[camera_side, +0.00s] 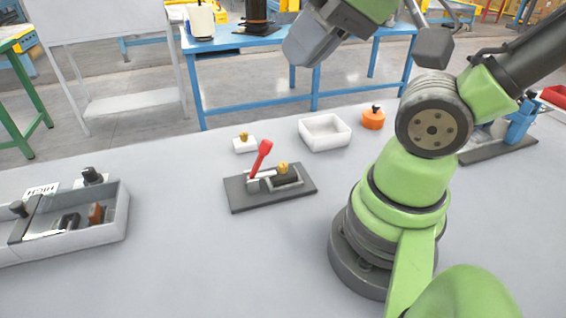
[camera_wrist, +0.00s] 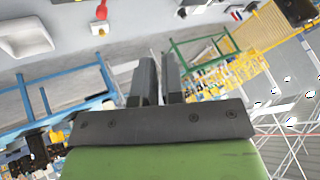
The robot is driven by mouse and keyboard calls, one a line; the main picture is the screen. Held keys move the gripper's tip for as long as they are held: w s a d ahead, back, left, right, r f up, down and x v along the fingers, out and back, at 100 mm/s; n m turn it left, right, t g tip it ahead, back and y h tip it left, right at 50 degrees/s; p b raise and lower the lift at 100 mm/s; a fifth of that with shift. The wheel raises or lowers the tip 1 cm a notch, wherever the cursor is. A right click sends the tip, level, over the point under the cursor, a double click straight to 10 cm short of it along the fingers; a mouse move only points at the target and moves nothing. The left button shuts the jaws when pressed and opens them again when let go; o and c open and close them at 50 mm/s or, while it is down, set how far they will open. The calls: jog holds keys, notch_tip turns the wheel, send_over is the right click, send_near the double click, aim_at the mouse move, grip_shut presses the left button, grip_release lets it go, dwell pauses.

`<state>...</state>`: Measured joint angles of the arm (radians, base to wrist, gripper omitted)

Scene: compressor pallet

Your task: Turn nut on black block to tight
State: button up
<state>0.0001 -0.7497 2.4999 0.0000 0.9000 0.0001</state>
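The black block (camera_side: 287,177) sits on a dark grey plate (camera_side: 243,200) in the middle of the table, with a brass-coloured nut (camera_side: 283,168) on its top. A red lever (camera_side: 262,152) stands tilted up beside it on the same plate; its red end also shows in the wrist view (camera_wrist: 101,11). The side view is too coarse to tell how tight the nut sits. My gripper (camera_wrist: 159,62) shows two dark fingers with a narrow empty gap between them. It is raised well away from the plate, and its fingertips cannot be made out in the side view.
A white block with a brass-coloured top piece (camera_side: 244,145), a white tray (camera_side: 345,139) and an orange cylinder (camera_side: 373,119) stand behind the plate. A grey bin (camera_side: 100,236) with several parts is at left. The table front is clear.

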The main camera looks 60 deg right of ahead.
jog(key=o, duration=0.3)
jog(key=shift+w, duration=0.2)
jog(key=o, duration=0.3)
jog(key=w+d+f+m+g, duration=0.1)
jog(key=w+d+m, duration=0.1)
jog(key=w+d+f+m+g, duration=0.1)
jog(key=w+d+f+m, duration=0.1)
jog(key=w+d+f+m+g, duration=0.2)
jog(key=w, duration=0.1)
jog(key=shift+d+m, duration=0.25)
jog(key=shift+m, duration=0.05)
jog(key=shift+o, duration=0.2)
jog(key=m+g+y, duration=0.3)
jog(key=m, duration=0.4)
send_near(283, 164)
jog(key=shift+h, duration=0.3)
jog(key=x, duration=0.8)
jog(key=shift+a+f, duration=0.25)
jog(key=shift+a, duration=0.15)
grip_shut()
